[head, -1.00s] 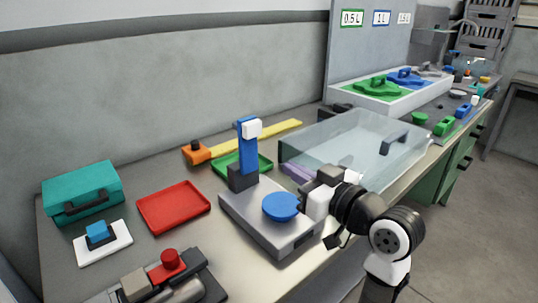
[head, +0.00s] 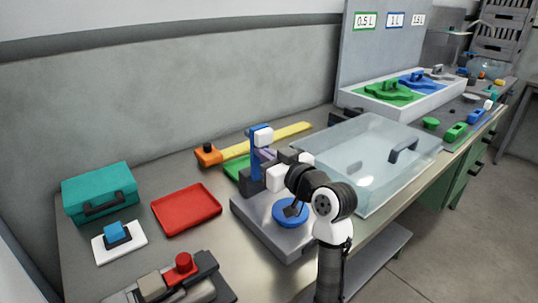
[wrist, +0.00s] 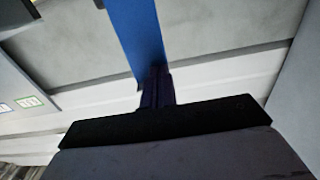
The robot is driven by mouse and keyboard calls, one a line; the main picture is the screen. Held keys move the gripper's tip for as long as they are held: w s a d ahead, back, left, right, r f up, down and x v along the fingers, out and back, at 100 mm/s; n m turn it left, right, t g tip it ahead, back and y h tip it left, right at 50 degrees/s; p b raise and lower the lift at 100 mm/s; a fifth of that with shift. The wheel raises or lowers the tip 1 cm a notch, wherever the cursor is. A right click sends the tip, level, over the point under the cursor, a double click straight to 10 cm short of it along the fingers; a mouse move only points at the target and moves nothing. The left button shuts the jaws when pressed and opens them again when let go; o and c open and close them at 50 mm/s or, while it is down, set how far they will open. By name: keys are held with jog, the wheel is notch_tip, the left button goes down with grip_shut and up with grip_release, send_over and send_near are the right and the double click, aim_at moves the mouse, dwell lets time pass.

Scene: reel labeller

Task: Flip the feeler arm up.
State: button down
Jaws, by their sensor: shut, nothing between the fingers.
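The reel labeller (head: 247,213) is a grey box on the bench with a blue round disc (head: 285,215) on top. A blue upright bar (head: 255,165) with a white block (head: 264,137) at its top stands at its back left; I take this bar for the feeler arm. My gripper (wrist: 154,77) is shut and empty. In the head view it is beside the bar, on its right, above the labeller, and its fingertips are hidden. In the wrist view the blue bar (wrist: 137,35) runs down to the fingertips; I cannot tell if they touch.
A clear-lidded case (head: 372,150) stands right of my arm. A red tray (head: 186,210), a teal case (head: 98,192) and a blue-topped white block (head: 119,242) lie left. A yellow strip (head: 285,135) and a green tray (head: 234,168) lie behind. A red-knobbed device (head: 183,266) is in front.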

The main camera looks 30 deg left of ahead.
jog(key=a+h+p, duration=0.1)
jog(key=p, duration=0.1)
jog(key=r+h+p, duration=0.1)
jog(key=p, duration=0.1)
jog(key=shift+w+a+g, duration=0.3)
jog(key=shift+a, duration=0.1)
jog(key=shift+f, duration=0.15)
jog(key=shift+d, duration=0.1)
